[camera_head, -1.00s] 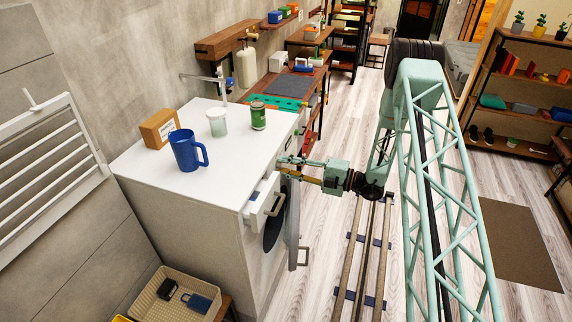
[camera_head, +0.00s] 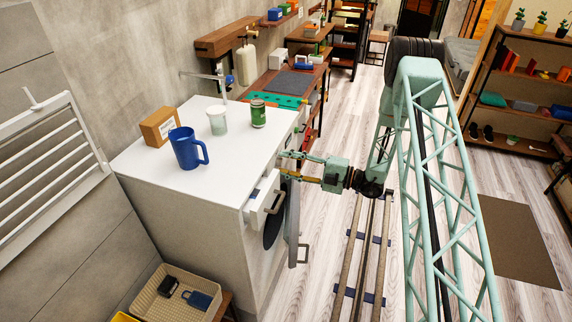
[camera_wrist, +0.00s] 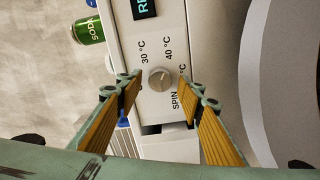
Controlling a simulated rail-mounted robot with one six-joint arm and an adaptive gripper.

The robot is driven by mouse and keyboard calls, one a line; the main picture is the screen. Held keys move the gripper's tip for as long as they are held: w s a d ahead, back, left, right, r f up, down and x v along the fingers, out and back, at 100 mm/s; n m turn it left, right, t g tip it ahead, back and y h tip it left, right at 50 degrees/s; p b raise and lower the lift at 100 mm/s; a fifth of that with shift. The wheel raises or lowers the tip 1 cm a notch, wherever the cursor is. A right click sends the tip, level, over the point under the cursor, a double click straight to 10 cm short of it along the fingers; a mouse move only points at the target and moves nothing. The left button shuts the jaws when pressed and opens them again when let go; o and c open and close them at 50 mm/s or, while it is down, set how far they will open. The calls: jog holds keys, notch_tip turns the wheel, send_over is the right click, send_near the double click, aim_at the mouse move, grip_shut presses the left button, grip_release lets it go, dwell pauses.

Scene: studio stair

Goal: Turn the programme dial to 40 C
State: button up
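The programme dial (camera_wrist: 160,78) is a small round pale knob on the white front panel (camera_wrist: 205,55) of the washing machine. In the wrist view the labels 30 °C and 40 °C sit above it, with SPIN at its lower right; another °C label is partly hidden by a fingertip. I cannot tell exactly where its pointer aims. My gripper (camera_wrist: 162,90) is open, its fingertips on either side of the dial with visible gaps. In the head view my gripper (camera_head: 292,166) is at the machine's front; the dial is hard to make out there.
The white top (camera_head: 225,150) holds a blue mug (camera_head: 186,150), a white cup (camera_head: 217,121), a green can (camera_head: 258,114) and a brown box (camera_head: 160,126). A drawer (camera_head: 264,198) sticks out below my gripper, and the round door (camera_head: 292,215) stands open.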

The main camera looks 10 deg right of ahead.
jog(key=shift+s+d, duration=0.1)
jog(key=shift+d, duration=0.05)
jog(key=v, duration=1.1)
jog(key=shift+d, duration=0.25)
jog(key=shift+s, duration=0.15)
dwell(0.4)
